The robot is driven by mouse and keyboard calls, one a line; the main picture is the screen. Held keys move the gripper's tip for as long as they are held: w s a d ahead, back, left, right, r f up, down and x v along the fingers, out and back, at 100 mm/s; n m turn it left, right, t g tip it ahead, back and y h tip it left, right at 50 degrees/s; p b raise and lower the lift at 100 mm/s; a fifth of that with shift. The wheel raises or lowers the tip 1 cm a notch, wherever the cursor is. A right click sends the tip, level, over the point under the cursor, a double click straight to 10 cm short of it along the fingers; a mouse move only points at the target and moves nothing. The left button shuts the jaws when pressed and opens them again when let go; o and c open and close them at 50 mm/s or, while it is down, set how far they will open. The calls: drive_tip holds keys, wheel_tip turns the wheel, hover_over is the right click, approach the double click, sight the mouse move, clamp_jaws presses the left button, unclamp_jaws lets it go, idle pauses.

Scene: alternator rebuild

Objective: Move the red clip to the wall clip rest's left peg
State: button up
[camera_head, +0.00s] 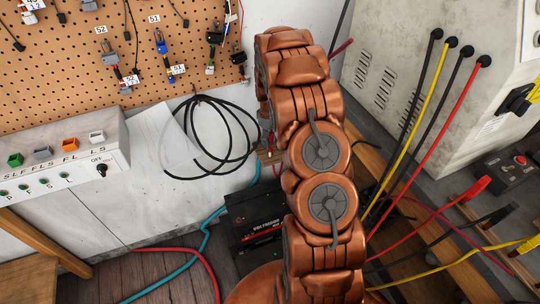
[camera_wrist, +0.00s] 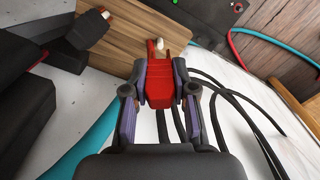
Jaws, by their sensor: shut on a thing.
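In the wrist view the red clip (camera_wrist: 158,85) sits between the two fingers of my gripper (camera_wrist: 159,97), which is shut on it. The clip's nose points up the picture, over a wooden block (camera_wrist: 135,35) that looks like the wall clip rest. A pale peg-like tip (camera_wrist: 157,46) shows at the clip's nose; I cannot tell whether the clip grips it. A small part of the wood (camera_head: 269,156) shows left of my arm in the head view. There my arm hides the gripper and most of the rest.
A black clip-like part (camera_wrist: 88,30) lies by the block's left side. Black cable loops (camera_head: 210,140) hang on the white wall. A dark battery-like box (camera_head: 252,215) stands below. A grey cabinet (camera_head: 410,60) with several leads and another red clamp (camera_head: 475,187) are at right.

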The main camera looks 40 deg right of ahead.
drive_tip(key=shift+f, duration=0.3)
drive_tip(key=shift+f, duration=0.1)
drive_tip(key=shift+f+b, duration=0.35)
drive_tip(key=shift+f, duration=0.8)
drive_tip(key=o, duration=0.9)
drive_tip(key=shift+r, duration=0.15)
drive_tip(key=shift+r+p, duration=0.5)
drive_tip(key=shift+r, duration=3.65)
